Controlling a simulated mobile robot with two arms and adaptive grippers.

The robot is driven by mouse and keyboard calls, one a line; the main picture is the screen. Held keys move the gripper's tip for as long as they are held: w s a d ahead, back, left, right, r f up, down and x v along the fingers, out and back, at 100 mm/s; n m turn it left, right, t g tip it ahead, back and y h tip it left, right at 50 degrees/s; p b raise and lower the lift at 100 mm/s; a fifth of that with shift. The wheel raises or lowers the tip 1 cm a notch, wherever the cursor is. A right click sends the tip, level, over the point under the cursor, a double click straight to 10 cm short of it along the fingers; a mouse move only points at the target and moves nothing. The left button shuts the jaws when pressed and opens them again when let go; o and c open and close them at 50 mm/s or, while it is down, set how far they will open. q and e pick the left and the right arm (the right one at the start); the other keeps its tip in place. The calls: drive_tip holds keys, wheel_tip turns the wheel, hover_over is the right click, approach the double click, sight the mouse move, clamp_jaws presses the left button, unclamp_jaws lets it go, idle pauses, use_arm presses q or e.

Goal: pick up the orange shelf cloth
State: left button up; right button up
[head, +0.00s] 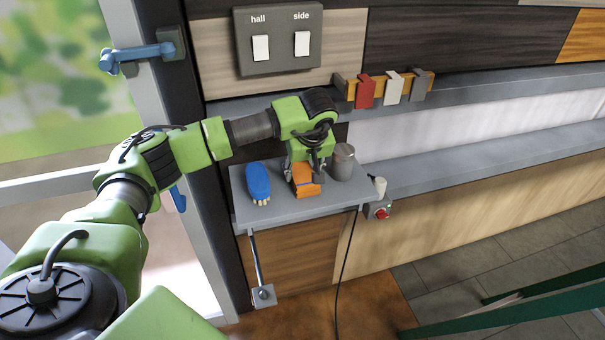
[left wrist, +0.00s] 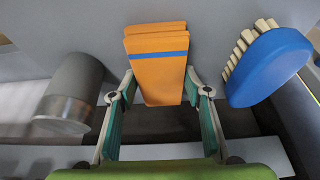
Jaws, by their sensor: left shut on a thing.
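The orange shelf cloth (head: 307,188) is a folded block with a blue stripe, on the small grey shelf (head: 290,208) between a blue brush and a grey jar. It also shows in the left wrist view (left wrist: 158,72), between the fingers. My left gripper (head: 303,172) reaches down over the cloth from above and is shut on it. In the left wrist view, the fingers of the gripper (left wrist: 160,86) lie along both sides of the cloth. Whether the cloth still touches the shelf, I cannot tell. My right gripper is not in view.
The blue brush (head: 257,181) lies close left of the cloth, and the grey jar (head: 343,164) stands close right. A white cup-like object (head: 379,187) and a red button (head: 382,212) are beyond the shelf's right end. A switch panel (head: 280,42) and a hook rack (head: 392,88) are above.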

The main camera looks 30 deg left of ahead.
use_arm(q)
drive_tip(key=shift+r+b, duration=0.45)
drive_tip(key=shift+r, duration=0.1)
drive_tip(key=b+v, duration=0.1)
drive_tip(key=v, duration=0.3)
drive_tip(key=s+b+v, duration=0.1)
drive_tip(key=v, duration=0.3)
drive_tip(key=shift+s+d+f, duration=0.1)
drive_tip(key=shift+s+f, duration=0.1)
drive_tip(key=s+d+r, duration=0.5)
drive_tip(key=s, duration=0.3)
drive_tip(key=shift+d+b, duration=0.3)
drive_tip(key=shift+b, duration=0.15)
